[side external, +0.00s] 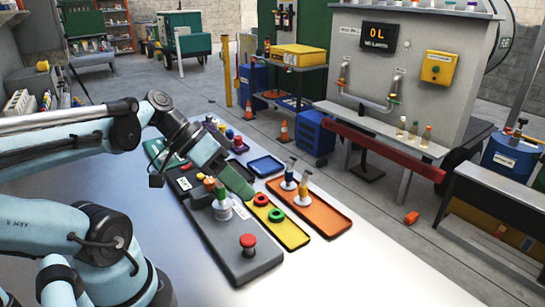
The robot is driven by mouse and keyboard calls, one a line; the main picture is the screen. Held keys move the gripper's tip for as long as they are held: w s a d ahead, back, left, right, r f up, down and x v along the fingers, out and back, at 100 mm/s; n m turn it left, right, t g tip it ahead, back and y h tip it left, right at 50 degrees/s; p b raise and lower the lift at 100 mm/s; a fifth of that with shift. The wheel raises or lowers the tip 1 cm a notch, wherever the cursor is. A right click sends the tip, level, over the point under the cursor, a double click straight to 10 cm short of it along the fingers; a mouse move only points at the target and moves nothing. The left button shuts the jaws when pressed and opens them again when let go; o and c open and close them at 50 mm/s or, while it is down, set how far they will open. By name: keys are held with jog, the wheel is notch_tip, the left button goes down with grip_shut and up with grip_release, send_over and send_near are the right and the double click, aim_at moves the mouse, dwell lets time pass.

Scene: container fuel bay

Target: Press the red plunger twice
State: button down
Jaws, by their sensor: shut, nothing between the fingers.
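The red plunger (248,241) is a round red knob on a short stem. It stands upright at the near end of a long dark grey panel (262,262) on the table. My gripper (246,192) reaches in from the upper left, with its green fingers shut and empty. It is above and beyond the plunger in the picture, clearly apart from it, near the yellow tray. Nothing covers the plunger's top. How high the fingertips are above the table cannot be told from this one view.
Colored upright pieces on a white round base (222,211) stand on the panel close to my gripper. A yellow tray (293,239) holds a red ring and a green ring. An orange tray (330,222) holds two small vials. The table's near right is bare.

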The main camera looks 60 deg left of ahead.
aim_at(243, 236)
jog(key=shift+f, duration=3.95)
jog(key=shift+f, duration=0.1)
jog(key=shift+f, duration=0.35)
jog(key=shift+r, duration=0.2)
jog(key=shift+r, duration=0.25)
jog(key=shift+r, duration=0.1)
jog(key=shift+r, duration=2.4)
